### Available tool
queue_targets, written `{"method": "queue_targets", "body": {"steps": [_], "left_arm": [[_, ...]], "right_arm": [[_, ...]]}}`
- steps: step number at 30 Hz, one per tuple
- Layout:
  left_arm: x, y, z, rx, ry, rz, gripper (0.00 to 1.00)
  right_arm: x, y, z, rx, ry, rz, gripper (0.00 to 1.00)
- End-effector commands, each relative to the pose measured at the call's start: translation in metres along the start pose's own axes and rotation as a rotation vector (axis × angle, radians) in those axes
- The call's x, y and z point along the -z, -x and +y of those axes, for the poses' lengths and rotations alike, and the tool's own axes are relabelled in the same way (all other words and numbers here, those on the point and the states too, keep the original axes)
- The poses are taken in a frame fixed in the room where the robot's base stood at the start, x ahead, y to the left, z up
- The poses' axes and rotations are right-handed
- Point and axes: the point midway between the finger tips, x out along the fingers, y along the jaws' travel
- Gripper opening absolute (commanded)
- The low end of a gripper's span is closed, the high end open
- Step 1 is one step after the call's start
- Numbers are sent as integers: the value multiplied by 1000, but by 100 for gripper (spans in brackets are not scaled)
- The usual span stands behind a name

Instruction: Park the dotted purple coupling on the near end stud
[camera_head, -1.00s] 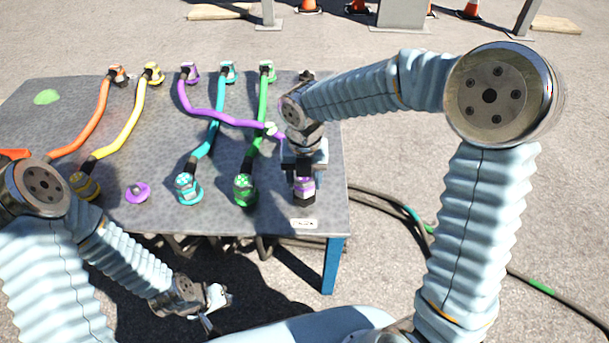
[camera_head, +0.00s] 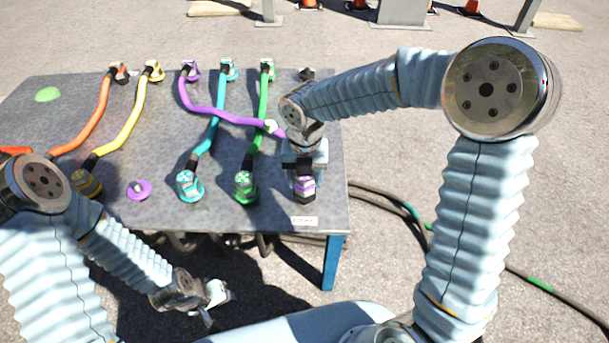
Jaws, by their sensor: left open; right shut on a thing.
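The dotted purple coupling (camera_head: 304,188) is at the near right of the table, directly below my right gripper (camera_head: 304,172). The gripper is shut on it, and its fingers hide the upper part. The coupling looks upright over the near end stud, which it hides; I cannot tell whether it is fully seated. Its purple cable (camera_head: 235,118) runs from a far purple coupling (camera_head: 190,70), over the teal and green cables, and goes behind my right wrist. My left gripper (camera_head: 212,304) is open and empty, off the table's near edge.
An empty purple socket (camera_head: 139,190) lies between the near yellow coupling (camera_head: 84,183) and the near teal coupling (camera_head: 189,186). The near green coupling (camera_head: 245,186) stands left of my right gripper. A white label (camera_head: 304,221) is at the table's (camera_head: 330,200) near edge.

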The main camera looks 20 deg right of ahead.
Motion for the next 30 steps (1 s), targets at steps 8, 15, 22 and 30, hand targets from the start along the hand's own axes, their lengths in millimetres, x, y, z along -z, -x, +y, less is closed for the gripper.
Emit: {"method": "queue_targets", "body": {"steps": [8, 15, 22, 30], "left_arm": [[0, -3, -1, 0, 0, 0, 43], [0, -5, -2, 0, 0, 0, 43], [0, -5, -2, 0, 0, 0, 43], [0, -5, -2, 0, 0, 0, 43]], "right_arm": [[0, -5, 0, 0, 0, 0, 17], [0, -9, 0, -1, 0, 0, 17], [0, -9, 0, 0, 0, 0, 83], [0, -10, 0, 0, 0, 1, 83]]}}
